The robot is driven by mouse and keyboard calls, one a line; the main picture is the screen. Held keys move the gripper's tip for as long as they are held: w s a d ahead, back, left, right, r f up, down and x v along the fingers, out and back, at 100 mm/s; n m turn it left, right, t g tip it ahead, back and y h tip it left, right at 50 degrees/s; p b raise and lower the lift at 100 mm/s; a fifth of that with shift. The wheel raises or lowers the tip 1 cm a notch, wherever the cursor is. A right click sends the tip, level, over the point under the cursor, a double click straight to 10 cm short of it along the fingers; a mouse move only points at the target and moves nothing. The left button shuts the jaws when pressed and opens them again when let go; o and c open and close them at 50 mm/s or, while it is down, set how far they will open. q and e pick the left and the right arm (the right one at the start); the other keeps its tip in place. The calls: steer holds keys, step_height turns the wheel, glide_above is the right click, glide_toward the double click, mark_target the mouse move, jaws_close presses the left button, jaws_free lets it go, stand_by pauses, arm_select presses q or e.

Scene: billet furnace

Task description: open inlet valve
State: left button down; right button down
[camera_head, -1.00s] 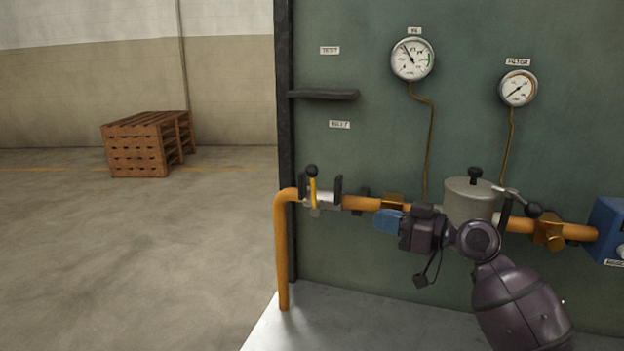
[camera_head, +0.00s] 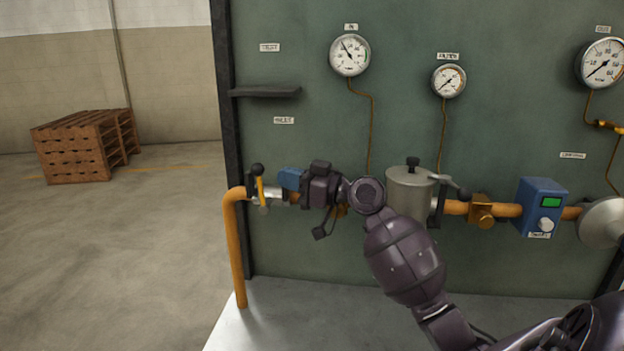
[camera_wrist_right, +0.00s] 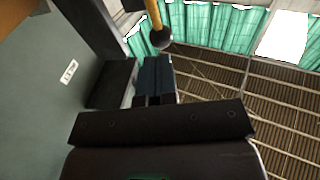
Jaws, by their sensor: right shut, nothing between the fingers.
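The inlet valve (camera_head: 270,193) sits on the orange pipe at the panel's left end, in the head view. Its yellow lever (camera_head: 261,188) stands about upright, crosswise to the pipe, with a black ball knob (camera_head: 256,169) on top. My right gripper (camera_head: 289,179) has blue fingers, shut and empty, just right of the lever, and hides part of the pipe. In the right wrist view the shut fingers (camera_wrist_right: 155,78) lie close below the black knob (camera_wrist_right: 161,39). I cannot tell whether they touch. My left gripper is not in view.
A dark shelf (camera_head: 265,92) sticks out above the valve. Gauges (camera_head: 350,55) hang above. Open floor and a pallet stack (camera_head: 75,150) lie left.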

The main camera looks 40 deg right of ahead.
mark_target(261, 188)
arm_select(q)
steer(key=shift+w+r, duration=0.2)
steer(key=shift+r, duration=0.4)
arm_select(e)
steer(key=shift+x, duration=1.75)
arm_select(q)
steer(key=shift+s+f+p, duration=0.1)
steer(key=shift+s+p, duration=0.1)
steer(key=shift+p, duration=0.1)
